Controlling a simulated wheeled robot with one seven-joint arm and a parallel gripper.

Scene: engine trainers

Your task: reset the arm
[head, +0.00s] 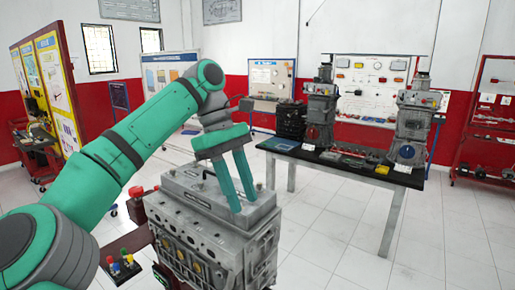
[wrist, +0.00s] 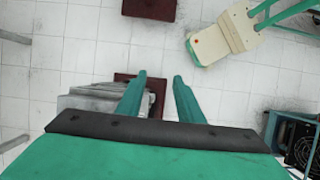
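My gripper (head: 243,203) hangs from my green arm with its two green fingers pointing down. In the head view the fingers overlap the top of a grey engine block (head: 195,237); whether they touch it I cannot tell there. In the wrist view the gripper (wrist: 160,76) shows its fingers apart with a clear gap and nothing held between them. A grey piece (wrist: 92,98), perhaps part of the engine, shows left of the fingers, partly hidden by the left one.
A dark table (head: 347,171) with two engine trainers (head: 320,107) (head: 414,127) stands behind to the right. A yellow-paneled board (head: 56,75) stands far left. White tiled floor is open at the right.

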